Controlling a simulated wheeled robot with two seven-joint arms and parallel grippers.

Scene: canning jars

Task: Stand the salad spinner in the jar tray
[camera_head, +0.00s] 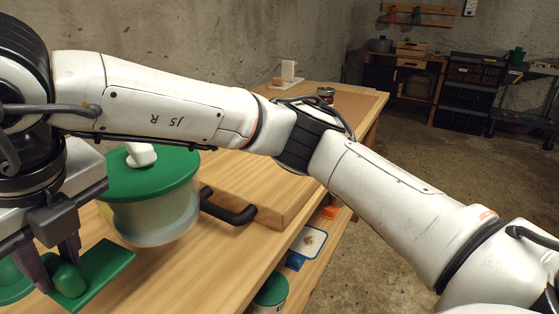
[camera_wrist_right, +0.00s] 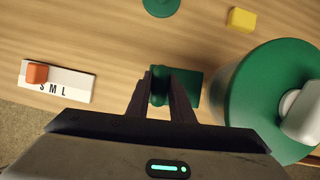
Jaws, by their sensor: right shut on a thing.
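The salad spinner, with a green lid, white knob and clear bowl (camera_head: 150,222), stands upright on the wooden table. Its green lid also fills the right of the right wrist view (camera_wrist_right: 255,95). My right gripper (camera_head: 62,262) is low at the left of the head view, beside the spinner and apart from it. Its fingers (camera_wrist_right: 160,95) are shut on the rounded green grip of a flat green piece (camera_head: 108,270), at table height. A wooden slab or tray with a black handle (camera_head: 232,212) lies behind the spinner; I cannot tell whether it is the jar tray. My left gripper is out of view.
A white S M L board (camera_wrist_right: 72,87) with an orange block, a yellow block (camera_wrist_right: 241,19) and a green round thing (camera_wrist_right: 161,6) lie around the gripper. A small jar (camera_head: 325,91) stands far back. A green-lidded tub (camera_head: 271,289) sits below the table edge. My right arm crosses the head view.

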